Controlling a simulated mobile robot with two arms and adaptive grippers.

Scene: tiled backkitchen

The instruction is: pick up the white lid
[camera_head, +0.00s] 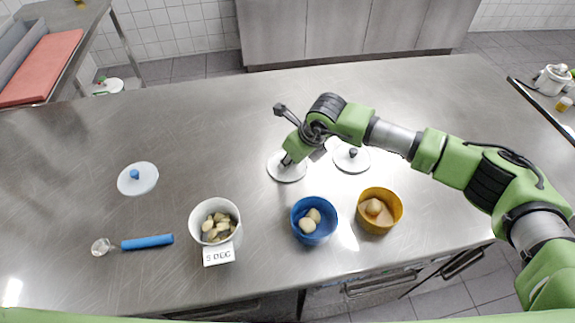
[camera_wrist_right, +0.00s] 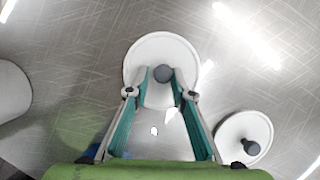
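A white lid (camera_head: 287,172) lies flat on the steel table, below my right gripper (camera_head: 288,158). In the right wrist view this lid (camera_wrist_right: 148,50) shows a grey knob (camera_wrist_right: 163,73) just beyond and between the fingertips of my right gripper (camera_wrist_right: 161,94). The fingers are open and apart, with nothing held; whether they touch the lid is unclear. A second white lid (camera_head: 346,165) with a dark knob lies to the right and also shows in the wrist view (camera_wrist_right: 232,128). A third pale lid (camera_head: 138,187) with a blue knob lies at the left. My left gripper is not in view.
A white bowl (camera_head: 194,220) with a label card (camera_head: 219,254), a blue bowl (camera_head: 299,232) and an orange bowl (camera_head: 366,222) with food stand along the near side. A blue-handled scoop (camera_head: 148,242) lies at left. The far part of the table is clear.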

